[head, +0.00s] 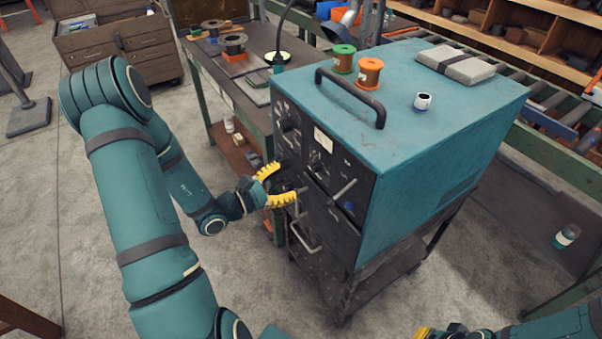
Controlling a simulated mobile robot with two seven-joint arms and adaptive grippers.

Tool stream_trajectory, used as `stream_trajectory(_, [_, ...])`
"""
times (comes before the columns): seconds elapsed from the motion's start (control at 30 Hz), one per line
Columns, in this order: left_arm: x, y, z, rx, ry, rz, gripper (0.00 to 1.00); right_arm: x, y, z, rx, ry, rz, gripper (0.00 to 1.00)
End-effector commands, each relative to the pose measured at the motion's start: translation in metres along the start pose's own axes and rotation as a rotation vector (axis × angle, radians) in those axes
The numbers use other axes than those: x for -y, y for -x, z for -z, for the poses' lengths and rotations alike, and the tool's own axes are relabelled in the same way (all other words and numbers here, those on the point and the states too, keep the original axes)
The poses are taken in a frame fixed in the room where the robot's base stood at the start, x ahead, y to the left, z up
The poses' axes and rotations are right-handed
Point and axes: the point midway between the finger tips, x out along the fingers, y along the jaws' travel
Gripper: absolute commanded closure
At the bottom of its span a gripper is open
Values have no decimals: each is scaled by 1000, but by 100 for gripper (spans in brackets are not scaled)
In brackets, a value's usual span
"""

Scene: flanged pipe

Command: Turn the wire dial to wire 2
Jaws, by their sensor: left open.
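A teal machine (425,105) with a dark front panel (322,205) stands on a dark cart. The panel carries several dials and small labels, including a dial at upper left (290,125), a dial in the upper middle (315,157) and a lever-like handle (345,188) at right. The print is too small to read, so I cannot tell which is the wire dial or its setting. My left gripper (287,182) has its yellow fingers spread at the panel's left side, close to a dark knob between them; contact is unclear. My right gripper (424,332) barely shows at the bottom edge.
A workbench (220,85) stands behind at left. A bottle (566,237) is at right.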

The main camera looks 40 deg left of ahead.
Motion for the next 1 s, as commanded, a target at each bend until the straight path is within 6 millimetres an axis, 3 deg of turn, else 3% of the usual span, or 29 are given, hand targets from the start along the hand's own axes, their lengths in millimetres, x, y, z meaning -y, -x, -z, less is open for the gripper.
stream_trajectory(0.1, [0, 18, 0, -1, 0, -2, 42, 0, 0, 0, 0, 0, 0, 100])
stream_trajectory(0.3, [0, 30, 0, 1, 0, 1, 42, 0, 0, 0, 0, 0, 0, 100])
stream_trajectory(0.87, [0, 31, 0, 1, 0, 2, 42, 0, 0, 0, 0, 0, 0, 100])
stream_trajectory(1.0, [20, 22, -1, 0, 14, 84, 42, 0, 0, 0, 0, 0, 0, 100])
